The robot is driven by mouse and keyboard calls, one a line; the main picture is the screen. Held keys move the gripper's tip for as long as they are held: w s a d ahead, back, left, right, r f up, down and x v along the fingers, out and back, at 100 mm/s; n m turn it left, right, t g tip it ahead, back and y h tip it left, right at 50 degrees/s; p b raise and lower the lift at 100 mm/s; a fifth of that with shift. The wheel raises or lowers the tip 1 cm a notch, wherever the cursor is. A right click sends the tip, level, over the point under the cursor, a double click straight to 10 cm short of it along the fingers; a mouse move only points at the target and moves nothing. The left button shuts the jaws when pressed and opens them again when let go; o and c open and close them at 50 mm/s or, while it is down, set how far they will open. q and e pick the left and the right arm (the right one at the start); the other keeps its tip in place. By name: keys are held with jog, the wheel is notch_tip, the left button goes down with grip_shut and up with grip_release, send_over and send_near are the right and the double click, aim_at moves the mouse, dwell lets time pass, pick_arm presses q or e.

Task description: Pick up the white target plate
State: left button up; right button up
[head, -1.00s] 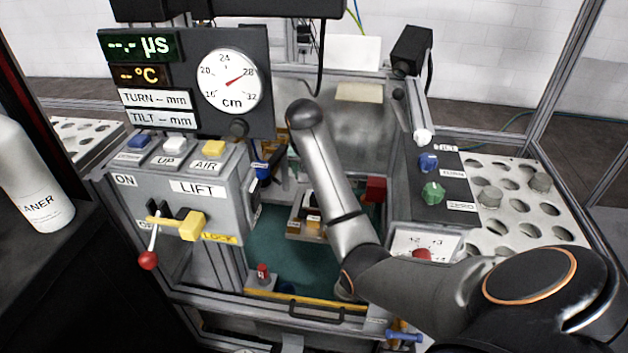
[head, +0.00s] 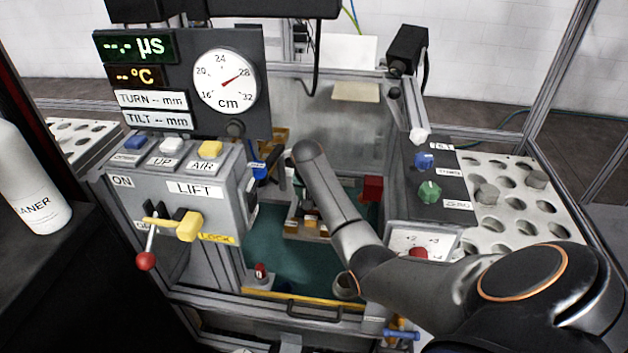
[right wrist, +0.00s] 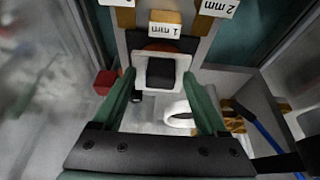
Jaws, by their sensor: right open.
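In the right wrist view, a white plate (right wrist: 183,66) with a black block (right wrist: 160,72) at its middle lies ahead of my right gripper (right wrist: 159,76). The gripper's two green fingers are open, one on each side of the plate's near part. I cannot tell whether they touch it. In the head view my right forearm reaches down into the green-floored bay, and the gripper and the plate are mostly hidden behind it. My left gripper is not in view.
Blocks labelled 1 mm (right wrist: 165,31) and 2 mm (right wrist: 214,8) stand beyond the plate. A white ring (right wrist: 179,113) lies nearby. A red block (head: 372,188) sits at the bay's right. The lift panel (head: 188,205) bounds the left; a perforated table (head: 515,208) stands right.

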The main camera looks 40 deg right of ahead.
jog(key=shift+c, duration=0.2)
grip_shut()
dwell(0.4)
